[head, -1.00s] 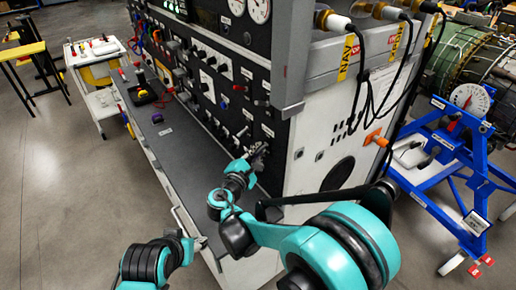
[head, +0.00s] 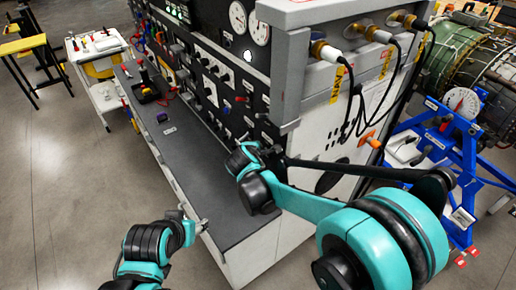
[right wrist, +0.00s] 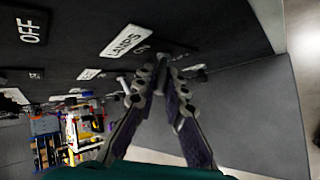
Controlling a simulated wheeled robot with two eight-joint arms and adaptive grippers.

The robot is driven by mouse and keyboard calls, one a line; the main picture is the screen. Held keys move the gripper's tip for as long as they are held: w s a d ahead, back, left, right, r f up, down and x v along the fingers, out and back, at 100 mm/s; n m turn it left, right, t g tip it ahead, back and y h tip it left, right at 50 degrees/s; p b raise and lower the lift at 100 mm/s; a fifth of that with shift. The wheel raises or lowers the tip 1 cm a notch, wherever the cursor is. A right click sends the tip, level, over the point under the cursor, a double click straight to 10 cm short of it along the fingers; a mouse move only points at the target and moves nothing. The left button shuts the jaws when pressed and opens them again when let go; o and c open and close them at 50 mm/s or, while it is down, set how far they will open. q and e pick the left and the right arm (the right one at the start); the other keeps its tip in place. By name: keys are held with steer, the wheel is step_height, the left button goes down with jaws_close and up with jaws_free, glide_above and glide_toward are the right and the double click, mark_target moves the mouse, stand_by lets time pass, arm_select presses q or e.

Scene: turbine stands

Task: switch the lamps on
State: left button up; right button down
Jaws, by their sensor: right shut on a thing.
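The control panel (head: 205,75) of the test cabinet carries gauges, knobs and toggle switches. In the right wrist view a white LAMPS label (right wrist: 122,40) is on the dark panel. My right gripper (right wrist: 158,68) is at the panel beside that label, with its fingers closed together on a small switch that they mostly hide. In the head view my right gripper (head: 268,150) is at the panel's near lower corner, partly hidden. A small round light (head: 247,56) below the gauges looks bright white. My left gripper (head: 200,226) is beside the cabinet's front edge, its fingers unclear.
A grey worktop ledge (head: 190,150) runs below the panel. Cabled fittings (head: 325,52) with yellow tags are on the cabinet's side. A blue stand (head: 440,150) with a turbine is at the right. A white cart (head: 100,75) is at the left.

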stand_by(0.3)
steer(key=c, duration=1.8)
jaws_free()
steer(key=shift+w, duration=0.1)
steer(key=shift+c, duration=0.2)
steer(key=v, duration=1.2)
steer(key=shift+d, duration=0.15)
steer(key=shift+r, duration=0.1)
